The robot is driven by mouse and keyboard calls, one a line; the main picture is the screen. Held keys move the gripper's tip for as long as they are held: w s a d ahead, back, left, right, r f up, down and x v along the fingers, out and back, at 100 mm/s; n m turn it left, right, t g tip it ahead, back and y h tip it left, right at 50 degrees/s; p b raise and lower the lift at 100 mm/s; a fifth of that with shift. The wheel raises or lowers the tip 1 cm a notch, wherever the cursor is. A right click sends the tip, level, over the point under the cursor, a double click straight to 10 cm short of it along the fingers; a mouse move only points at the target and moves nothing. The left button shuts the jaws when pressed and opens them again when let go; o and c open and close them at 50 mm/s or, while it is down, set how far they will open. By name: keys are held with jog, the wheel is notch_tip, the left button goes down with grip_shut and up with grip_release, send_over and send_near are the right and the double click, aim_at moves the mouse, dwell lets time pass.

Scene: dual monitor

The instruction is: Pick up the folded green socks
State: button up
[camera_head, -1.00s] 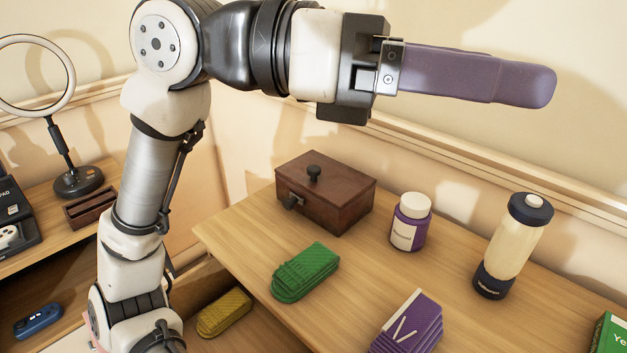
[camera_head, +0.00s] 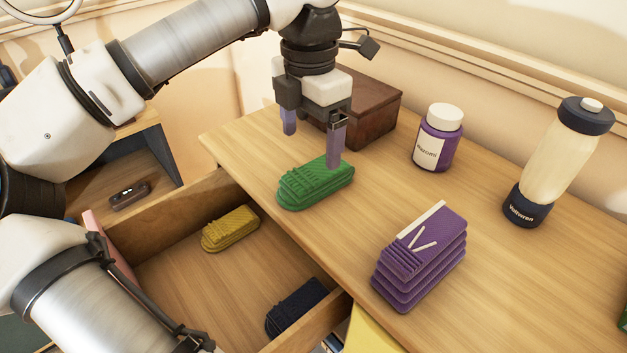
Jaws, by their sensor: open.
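The folded green socks (camera_head: 312,184) lie on the wooden dresser top, near its front left edge. My gripper (camera_head: 311,142) points down over them, with its two purple fingers apart. The right finger overlaps the far right part of the socks in the picture, and the left finger is beyond their far left side. Whether either finger touches the socks, I cannot tell. Nothing is held between the fingers.
A brown wooden box (camera_head: 372,110) stands close behind my gripper. A purple jar (camera_head: 437,138), a shaker bottle (camera_head: 557,163) and a purple folded stack (camera_head: 420,257) stand to the right. Below, an open drawer (camera_head: 180,278) holds yellow socks (camera_head: 230,229) and dark socks (camera_head: 296,307).

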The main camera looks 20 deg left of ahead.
aim_at(313, 172)
jog(key=f, duration=0.8)
jog(key=shift+w+d, duration=0.15)
jog(key=shift+w, duration=0.1)
jog(key=c, duration=1.1)
jog(key=shift+o, duration=0.2)
jog(key=shift+r, duration=0.1)
notch_tip(313, 172, up, 20)
jog(key=p, duration=1.3)
